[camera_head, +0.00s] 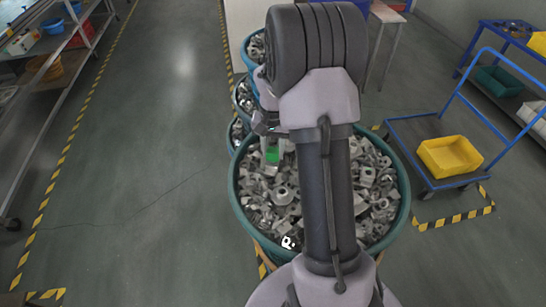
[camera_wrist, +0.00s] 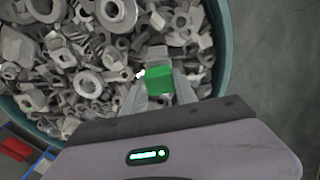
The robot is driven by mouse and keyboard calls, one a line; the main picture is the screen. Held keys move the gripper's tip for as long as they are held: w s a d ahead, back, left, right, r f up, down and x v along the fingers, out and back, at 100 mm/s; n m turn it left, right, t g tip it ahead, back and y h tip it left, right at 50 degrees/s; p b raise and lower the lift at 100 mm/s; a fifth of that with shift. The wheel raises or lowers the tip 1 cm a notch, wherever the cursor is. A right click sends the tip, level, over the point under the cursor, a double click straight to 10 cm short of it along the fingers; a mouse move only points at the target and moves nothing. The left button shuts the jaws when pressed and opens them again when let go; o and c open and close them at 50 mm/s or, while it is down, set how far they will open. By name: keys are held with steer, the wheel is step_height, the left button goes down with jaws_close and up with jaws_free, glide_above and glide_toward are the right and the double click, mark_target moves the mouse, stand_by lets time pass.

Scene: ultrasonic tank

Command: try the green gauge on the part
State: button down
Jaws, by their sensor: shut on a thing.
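My gripper (camera_wrist: 159,88) is shut on the green gauge (camera_wrist: 158,79), a small bright green block between its two grey fingers. In the head view the green gauge (camera_head: 272,156) shows just left of my arm, over the large teal tub (camera_head: 237,196). The tub is full of loose grey metal parts (camera_head: 372,182) of mixed shapes. A grey part (camera_wrist: 158,55) lies just beyond the gauge in the wrist view. I cannot tell whether the gauge touches it, or which part is the one meant. My arm hides the middle of the tub.
More teal tubs of parts (camera_head: 243,97) stand behind. A blue cart (camera_head: 428,135) with a yellow bin (camera_head: 450,156) stands to the right. A shelf rack (camera_head: 42,78) stands at the far left. The floor (camera_head: 140,170) left of the tubs is clear.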

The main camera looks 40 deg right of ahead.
steer(key=shift+r+p, duration=1.1)
steer(key=shift+r, duration=0.45)
step_height(320, 180, up, 4)
steer(key=p, duration=0.3)
steer(key=shift+r, duration=0.15)
steer(key=shift+f, duration=0.2)
